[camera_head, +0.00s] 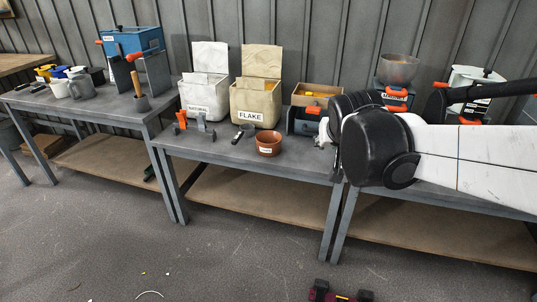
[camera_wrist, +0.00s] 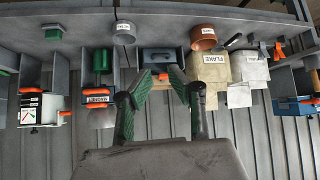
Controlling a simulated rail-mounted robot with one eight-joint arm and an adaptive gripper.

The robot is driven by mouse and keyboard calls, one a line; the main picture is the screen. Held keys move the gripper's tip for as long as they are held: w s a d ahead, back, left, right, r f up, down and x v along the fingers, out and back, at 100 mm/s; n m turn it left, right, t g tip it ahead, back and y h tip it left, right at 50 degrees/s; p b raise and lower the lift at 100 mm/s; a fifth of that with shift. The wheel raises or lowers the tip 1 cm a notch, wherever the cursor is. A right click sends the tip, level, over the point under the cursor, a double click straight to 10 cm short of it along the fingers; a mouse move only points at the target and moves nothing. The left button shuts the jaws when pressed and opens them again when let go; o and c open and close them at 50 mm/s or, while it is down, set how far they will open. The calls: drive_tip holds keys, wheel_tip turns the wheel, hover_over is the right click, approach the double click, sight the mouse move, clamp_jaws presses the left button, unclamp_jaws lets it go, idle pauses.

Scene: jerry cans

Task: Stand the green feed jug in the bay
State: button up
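A green block-like object, which looks like the feed jug (camera_wrist: 101,61), shows in the wrist view left of centre. It sits between grey upright panels that look like a bay (camera_wrist: 117,72), in front of a labelled hopper. In the head view my arm hides that spot. My gripper (camera_wrist: 160,72) shows in the wrist view with its two green-padded fingers apart and nothing between them. It is to the right of the green object and apart from it. In the head view my wrist hides the fingers.
The flake bin (camera_head: 256,102), natural bin (camera_head: 204,95) and brown pot (camera_head: 268,144) stand on the middle bench. A grey labelled cup (camera_wrist: 124,34) stands near the green object. The hopper with an orange handle (camera_head: 396,92) is behind my arm. The front bench strip (camera_head: 215,150) has some free room.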

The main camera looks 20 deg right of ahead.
drive_tip(key=s+a+f+n+y, duration=0.1)
drive_tip(key=s+a+f, duration=0.1)
drive_tip(key=s+a, duration=0.3)
drive_tip(key=s+a+f+n+g+y, duration=0.1)
drive_tip(key=s+a, duration=0.5)
drive_tip(key=s, duration=0.6)
drive_tip(key=shift+f+n+g+y, duration=0.3)
drive_tip(key=shift+f+n+y, duration=0.1)
drive_tip(key=shift+n+y, duration=0.15)
drive_tip(key=shift+s+r, duration=0.1)
wheel_tip(320, 180, up, 8)
drive_tip(key=p, duration=0.8)
drive_tip(key=shift+r+p, duration=0.25)
drive_tip(key=shift+p, duration=0.1)
